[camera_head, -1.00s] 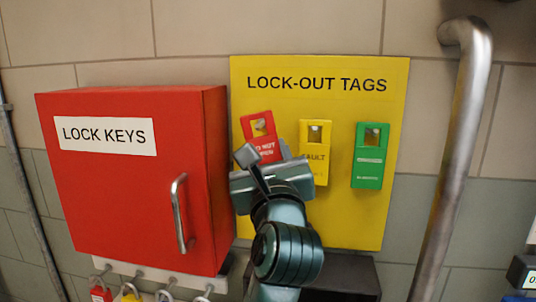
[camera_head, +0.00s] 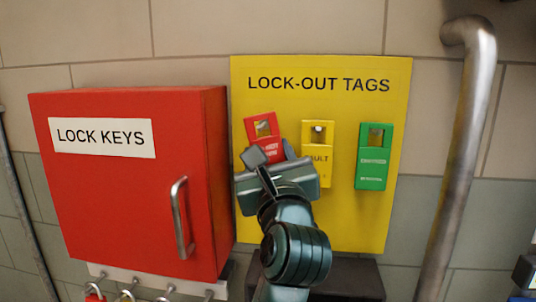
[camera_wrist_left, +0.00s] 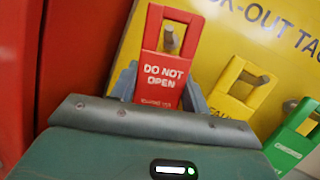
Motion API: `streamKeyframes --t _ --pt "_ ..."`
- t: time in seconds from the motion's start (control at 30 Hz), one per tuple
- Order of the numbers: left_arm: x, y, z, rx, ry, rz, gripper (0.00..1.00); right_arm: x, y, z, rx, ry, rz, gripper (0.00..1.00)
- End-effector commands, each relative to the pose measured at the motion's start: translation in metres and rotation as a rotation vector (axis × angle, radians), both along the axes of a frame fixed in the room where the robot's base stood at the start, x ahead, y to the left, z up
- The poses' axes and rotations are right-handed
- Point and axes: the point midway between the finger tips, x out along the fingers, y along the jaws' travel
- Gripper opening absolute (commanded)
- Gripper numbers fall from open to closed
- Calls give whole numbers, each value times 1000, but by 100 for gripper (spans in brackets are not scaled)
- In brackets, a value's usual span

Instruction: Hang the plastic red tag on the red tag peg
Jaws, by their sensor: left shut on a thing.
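The red tag (camera_head: 268,148) with white "DO NOT OPEN" lettering is in front of the left part of the yellow board, tilted slightly. My left gripper (camera_wrist_left: 160,92) is shut on its lower part, with a finger on each side in the left wrist view. A metal red tag peg (camera_wrist_left: 169,38) shows in the tag's upper window; I cannot tell whether it passes through or is only behind. In the head view, my left gripper (camera_head: 270,160) hides the tag's lower end. My right gripper is not in view.
The yellow "LOCK-OUT TAGS" board (camera_head: 320,225) also holds a yellow tag (camera_head: 317,170) and a green tag (camera_head: 372,172) on pegs. A red "LOCK KEYS" cabinet (camera_head: 110,200) juts out at left. A metal pipe (camera_head: 455,180) stands at right.

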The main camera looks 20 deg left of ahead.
Motion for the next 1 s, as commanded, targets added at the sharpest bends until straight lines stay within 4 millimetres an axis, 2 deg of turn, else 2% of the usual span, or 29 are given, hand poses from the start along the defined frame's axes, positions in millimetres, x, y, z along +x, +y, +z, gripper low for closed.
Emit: streamKeyframes --t 0.03,0.13,0.17,0.43,1.0 --pt "4 3 -8 -1 25 9 21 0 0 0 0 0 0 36" --pt "5 3 -8 -2 26 9 21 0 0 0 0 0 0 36" --pt "4 3 -8 -2 26 9 49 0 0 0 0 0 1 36" --pt "5 3 -8 -1 26 7 71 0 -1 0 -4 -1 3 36" --pt "5 -1 -8 -1 18 4 72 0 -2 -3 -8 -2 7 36"
